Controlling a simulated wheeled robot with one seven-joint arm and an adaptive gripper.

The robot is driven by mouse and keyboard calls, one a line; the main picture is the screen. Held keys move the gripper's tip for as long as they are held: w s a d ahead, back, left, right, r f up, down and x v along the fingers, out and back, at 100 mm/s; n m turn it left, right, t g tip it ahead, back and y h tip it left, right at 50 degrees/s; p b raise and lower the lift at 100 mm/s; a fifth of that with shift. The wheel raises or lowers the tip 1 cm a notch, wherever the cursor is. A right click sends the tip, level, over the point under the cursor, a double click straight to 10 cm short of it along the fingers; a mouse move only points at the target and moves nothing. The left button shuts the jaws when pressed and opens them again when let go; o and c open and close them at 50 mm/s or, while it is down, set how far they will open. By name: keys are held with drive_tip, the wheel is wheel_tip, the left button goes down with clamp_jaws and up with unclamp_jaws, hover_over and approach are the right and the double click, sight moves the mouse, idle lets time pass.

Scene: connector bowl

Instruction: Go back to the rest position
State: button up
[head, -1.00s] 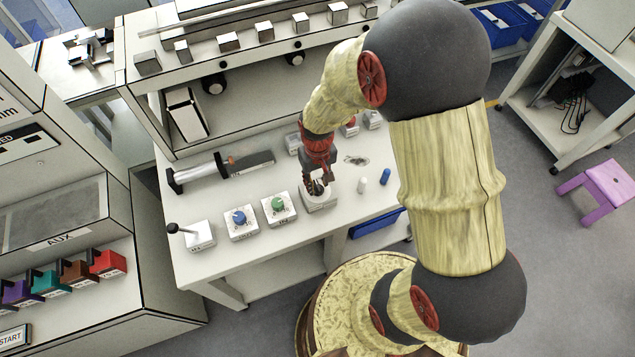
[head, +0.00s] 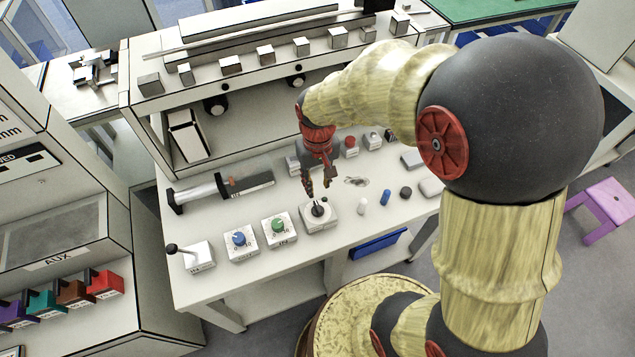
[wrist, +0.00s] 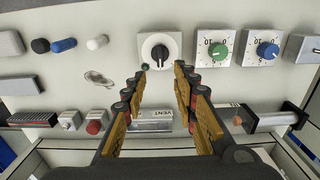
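My gripper (head: 319,190) hangs above the white bench, pointing down, just behind the box with the black knob (head: 319,209). In the wrist view my gripper (wrist: 162,72) has its two fingers apart with nothing between them. The black knob (wrist: 159,52) sits on its white box beyond the fingertips. The fingers look clear of the knob. My arm reaches in from the right side of the head view.
Boxes with a green knob (head: 279,226) and a blue knob (head: 239,240) stand left of the black-knob box, then a lever box (head: 197,256). A red button (head: 351,146) stands behind. A shelf (head: 250,70) overhangs the bench's back. Small cylinders lie at right.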

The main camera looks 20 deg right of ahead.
drive_tip(key=s+r+t, duration=0.2)
drive_tip(key=s+r, duration=0.5)
drive_tip(key=r, duration=0.3)
drive_tip(key=s+r+t, duration=0.3)
drive_tip(key=s+r, duration=0.3)
drive_tip(key=r, duration=0.4)
drive_tip(key=shift+s+t+b, duration=0.3)
drive_tip(key=shift+s+b, duration=0.1)
drive_tip(key=shift+r, duration=0.1)
